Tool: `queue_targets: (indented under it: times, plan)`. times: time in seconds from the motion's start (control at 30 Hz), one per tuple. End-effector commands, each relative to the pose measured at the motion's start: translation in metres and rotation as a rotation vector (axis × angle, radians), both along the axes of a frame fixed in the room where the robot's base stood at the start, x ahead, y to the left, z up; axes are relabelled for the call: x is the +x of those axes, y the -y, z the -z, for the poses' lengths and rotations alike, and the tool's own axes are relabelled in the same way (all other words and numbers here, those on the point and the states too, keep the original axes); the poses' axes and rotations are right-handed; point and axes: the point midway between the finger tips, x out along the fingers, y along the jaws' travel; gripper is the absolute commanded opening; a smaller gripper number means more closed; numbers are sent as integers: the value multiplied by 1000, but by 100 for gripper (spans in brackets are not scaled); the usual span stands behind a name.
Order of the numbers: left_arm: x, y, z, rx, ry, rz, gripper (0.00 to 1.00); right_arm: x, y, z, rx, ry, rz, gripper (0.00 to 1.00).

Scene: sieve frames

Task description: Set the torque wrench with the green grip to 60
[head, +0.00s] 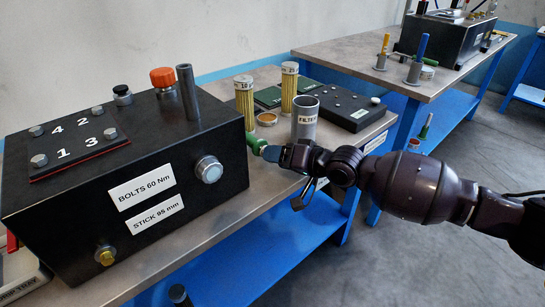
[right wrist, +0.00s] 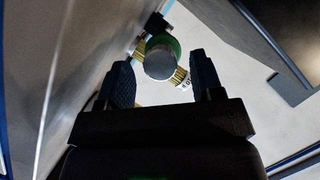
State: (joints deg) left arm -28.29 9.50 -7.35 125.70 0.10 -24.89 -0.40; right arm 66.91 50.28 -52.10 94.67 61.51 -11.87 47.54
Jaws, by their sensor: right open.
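The green grip of the torque wrench (head: 256,144) shows at the table edge, just right of the black box, in the head view; most of the wrench is hidden. In the right wrist view the green grip (right wrist: 170,44) appears nearly end-on, with a round grey end cap (right wrist: 160,64). My right gripper (head: 283,157) is beside the grip, its arm coming in from the right. In the right wrist view its two fingers are apart, with the grip end showing between and beyond their tips. I cannot tell whether either finger touches it. The scale is not readable. My left gripper is not in view.
A black box (head: 100,238) labelled "BOLTS 60 Nm" and "STICK 95 mm" stands left. Behind the grip are yellow filter cartridges (head: 244,103), a grey "FILTER" cup (head: 304,118) and a dark panel (head: 347,110). A second bench (head: 352,49) stands behind. The floor at right is clear.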

Motion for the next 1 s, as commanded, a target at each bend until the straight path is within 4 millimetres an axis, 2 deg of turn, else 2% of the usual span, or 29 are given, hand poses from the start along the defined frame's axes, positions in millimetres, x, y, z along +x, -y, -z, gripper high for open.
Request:
queue_targets:
  times: [0.2, 0.53, 0.87, 1.0]
  plan:
    - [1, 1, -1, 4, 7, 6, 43, 11, -14, 5, 0, 0, 0, 60]
    - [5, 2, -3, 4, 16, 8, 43, 12, -16, 5, -1, 1, 1, 60]
    - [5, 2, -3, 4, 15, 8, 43, 12, -16, 5, -1, 0, 0, 11]
    - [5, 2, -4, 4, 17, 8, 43, 12, -16, 5, -4, 4, 1, 11]
